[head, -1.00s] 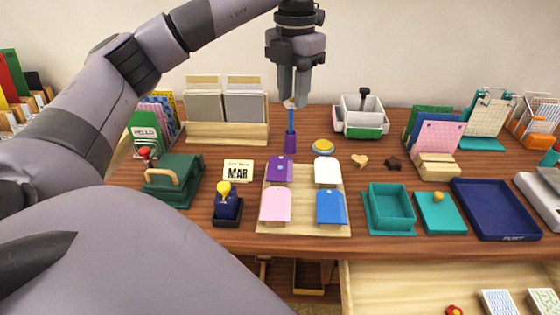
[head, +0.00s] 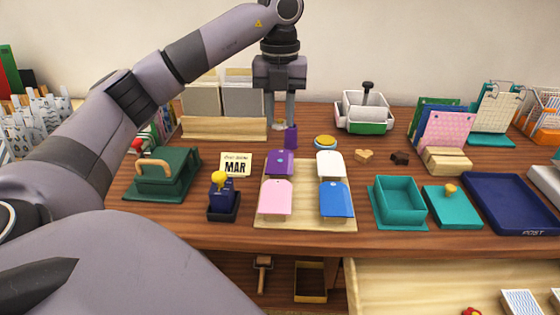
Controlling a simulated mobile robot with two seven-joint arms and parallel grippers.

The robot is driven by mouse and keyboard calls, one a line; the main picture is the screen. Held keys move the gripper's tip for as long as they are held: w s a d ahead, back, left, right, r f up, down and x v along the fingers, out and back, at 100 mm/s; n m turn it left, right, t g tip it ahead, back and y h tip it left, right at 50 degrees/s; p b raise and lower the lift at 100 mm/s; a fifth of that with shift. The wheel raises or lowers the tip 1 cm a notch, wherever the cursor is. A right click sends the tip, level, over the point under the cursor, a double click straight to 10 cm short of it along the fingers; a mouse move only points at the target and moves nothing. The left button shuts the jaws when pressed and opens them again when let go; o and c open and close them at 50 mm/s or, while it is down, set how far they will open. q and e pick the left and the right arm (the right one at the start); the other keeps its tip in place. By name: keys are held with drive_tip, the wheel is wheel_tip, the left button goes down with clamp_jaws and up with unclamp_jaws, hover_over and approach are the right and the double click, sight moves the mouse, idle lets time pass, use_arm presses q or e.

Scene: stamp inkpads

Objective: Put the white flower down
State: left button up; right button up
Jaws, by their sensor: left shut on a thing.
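My left gripper (head: 278,124) points down at the back of the wooden table (head: 225,222). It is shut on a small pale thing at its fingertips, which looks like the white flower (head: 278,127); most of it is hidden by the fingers. The fingertips are close to the tabletop, just left of a purple holder (head: 291,138). I cannot tell whether the flower touches the table. My right gripper is not in view.
A wooden card rack (head: 224,129) stands behind and left of the gripper. A round yellow-topped pad (head: 325,142) is to the right. A wooden board (head: 304,223) with coloured tags lies in front. A white tray (head: 365,112) stands at the back right.

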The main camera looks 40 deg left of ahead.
sight(280, 119)
use_arm(q)
wheel_tip(280, 119, down, 3)
drive_tip(key=shift+f, duration=0.7)
wheel_tip(280, 119, down, 4)
drive_tip(key=shift+b, duration=0.6)
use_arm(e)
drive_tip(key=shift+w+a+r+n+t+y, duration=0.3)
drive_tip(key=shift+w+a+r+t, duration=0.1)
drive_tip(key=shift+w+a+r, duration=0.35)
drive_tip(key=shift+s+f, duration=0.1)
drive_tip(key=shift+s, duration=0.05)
use_arm(q)
drive_tip(key=o, duration=1)
